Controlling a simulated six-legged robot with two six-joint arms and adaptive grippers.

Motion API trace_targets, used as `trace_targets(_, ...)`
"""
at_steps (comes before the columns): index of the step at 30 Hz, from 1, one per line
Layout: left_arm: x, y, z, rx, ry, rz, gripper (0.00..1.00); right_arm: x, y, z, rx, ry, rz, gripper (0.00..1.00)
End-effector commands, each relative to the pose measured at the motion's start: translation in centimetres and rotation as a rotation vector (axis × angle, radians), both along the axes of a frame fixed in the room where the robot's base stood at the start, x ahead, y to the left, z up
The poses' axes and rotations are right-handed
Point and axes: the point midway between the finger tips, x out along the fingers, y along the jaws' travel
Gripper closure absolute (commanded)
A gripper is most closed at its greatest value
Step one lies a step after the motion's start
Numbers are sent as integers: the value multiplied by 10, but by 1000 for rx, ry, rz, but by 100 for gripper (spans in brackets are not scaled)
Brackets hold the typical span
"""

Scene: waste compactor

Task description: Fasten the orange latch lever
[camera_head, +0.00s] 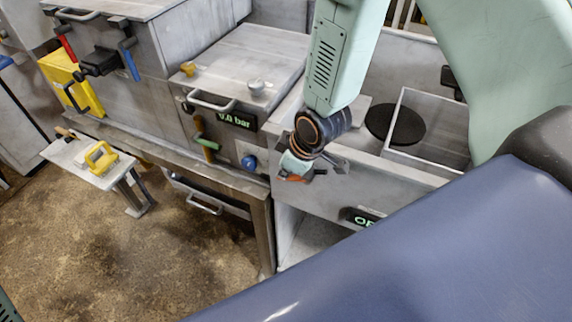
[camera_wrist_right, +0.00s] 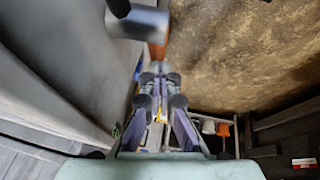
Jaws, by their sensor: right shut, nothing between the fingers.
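An orange-brown lever end (camera_wrist_right: 158,50) on a pale shaft (camera_wrist_right: 145,18) shows blurred at the top of the right wrist view. It lies just beyond my right fingertips (camera_wrist_right: 159,68), which are close together and empty. I cannot tell whether they touch it. In the head view my right gripper (camera_head: 322,167) hangs at the front of the grey machine. A small orange patch (camera_head: 293,178) shows beside it, partly hidden by the wrist; I cannot tell for sure that it is the lever. My left gripper is not in view.
A pressure display (camera_head: 237,120) and a blue knob (camera_head: 249,162) are on the machine front to the left. An open metal bin (camera_head: 428,158) is at the right. A small stand (camera_head: 80,160) with a yellow handle is at far left. The brown floor in front is clear.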

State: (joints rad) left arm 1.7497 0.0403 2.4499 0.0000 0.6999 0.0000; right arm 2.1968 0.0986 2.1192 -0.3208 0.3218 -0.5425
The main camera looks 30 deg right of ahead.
Motion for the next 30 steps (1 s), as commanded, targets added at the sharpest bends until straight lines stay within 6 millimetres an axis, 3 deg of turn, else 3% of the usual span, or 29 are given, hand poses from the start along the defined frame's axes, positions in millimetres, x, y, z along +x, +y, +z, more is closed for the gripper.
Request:
trace_targets(8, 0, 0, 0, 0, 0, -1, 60, 3, -2, -9, -11, 15, 1, 100)
trace_targets(12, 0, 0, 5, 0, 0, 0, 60, 5, -1, -15, -84, 103, 4, 100)
trace_targets(21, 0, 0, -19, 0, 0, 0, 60, 3, 0, -34, -247, 312, 2, 100)
trace_targets(30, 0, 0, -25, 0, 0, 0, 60, -4, -3, -45, -250, 322, -2, 100)
